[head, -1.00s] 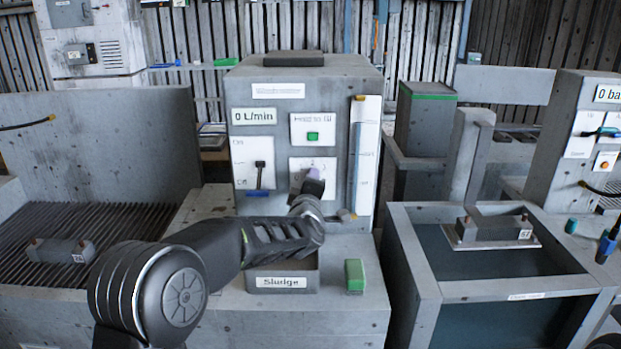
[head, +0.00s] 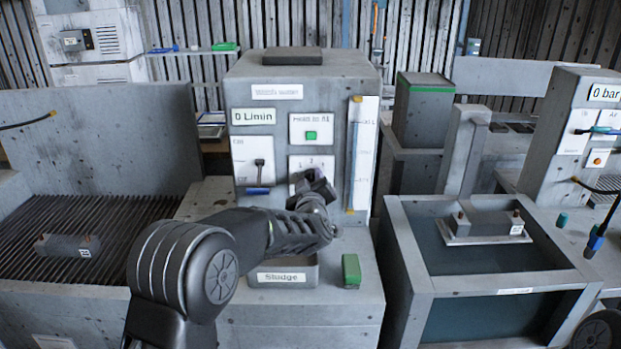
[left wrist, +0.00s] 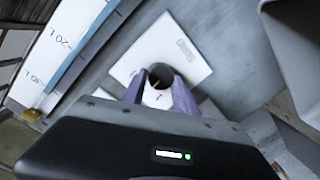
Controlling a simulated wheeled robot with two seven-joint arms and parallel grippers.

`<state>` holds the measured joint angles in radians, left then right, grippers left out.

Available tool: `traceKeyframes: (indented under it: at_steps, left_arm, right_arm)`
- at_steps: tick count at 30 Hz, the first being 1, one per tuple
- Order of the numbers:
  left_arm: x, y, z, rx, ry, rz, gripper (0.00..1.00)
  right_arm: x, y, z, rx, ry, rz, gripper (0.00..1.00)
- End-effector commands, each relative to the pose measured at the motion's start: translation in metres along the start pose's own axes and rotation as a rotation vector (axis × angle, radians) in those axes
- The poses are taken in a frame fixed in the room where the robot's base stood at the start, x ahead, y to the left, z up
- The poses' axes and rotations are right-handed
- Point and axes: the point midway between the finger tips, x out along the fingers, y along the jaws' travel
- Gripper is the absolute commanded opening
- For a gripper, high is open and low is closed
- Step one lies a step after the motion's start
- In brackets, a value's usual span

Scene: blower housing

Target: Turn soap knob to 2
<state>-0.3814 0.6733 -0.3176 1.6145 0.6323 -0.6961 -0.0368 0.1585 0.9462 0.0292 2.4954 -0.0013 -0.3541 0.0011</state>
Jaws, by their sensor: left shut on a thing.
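The soap knob (left wrist: 160,75) is a dark round knob on a white plate, seen in the left wrist view. My left gripper (left wrist: 159,90) has its purple fingers on both sides of the knob and is shut on it. In the head view my left gripper (head: 311,183) is at the white dial plate (head: 310,162) on the front of the grey wash-water cabinet (head: 345,88). The gripper hides the knob there, and only the top of the plate's markings shows. I cannot read which number the knob points to. My right gripper is not in view.
Above the dial plate is a panel with a green button (head: 311,135). A lever with a blue handle (head: 258,190) is to its left and a level gauge (head: 362,150) to its right. Below are the Sludge tray (head: 283,276) and a green block (head: 351,271).

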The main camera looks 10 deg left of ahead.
Motion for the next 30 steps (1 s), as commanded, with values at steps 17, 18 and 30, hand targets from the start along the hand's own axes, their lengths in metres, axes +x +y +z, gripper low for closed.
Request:
traceKeyframes:
  at_steps: [17,18,30]
  left_arm:
    - [-0.0001,-0.0005,0.0012,0.004,-0.002,-0.001,0.5]
    - [0.0,-0.0004,0.0011,0.004,-0.001,-0.001,0.54]
    - [-0.0051,-0.0003,0.0013,0.003,-0.002,0.0,0.57]
  right_arm:
    - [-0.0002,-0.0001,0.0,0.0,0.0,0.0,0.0]
    - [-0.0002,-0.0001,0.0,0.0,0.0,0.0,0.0]
    - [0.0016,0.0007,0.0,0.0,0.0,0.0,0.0]
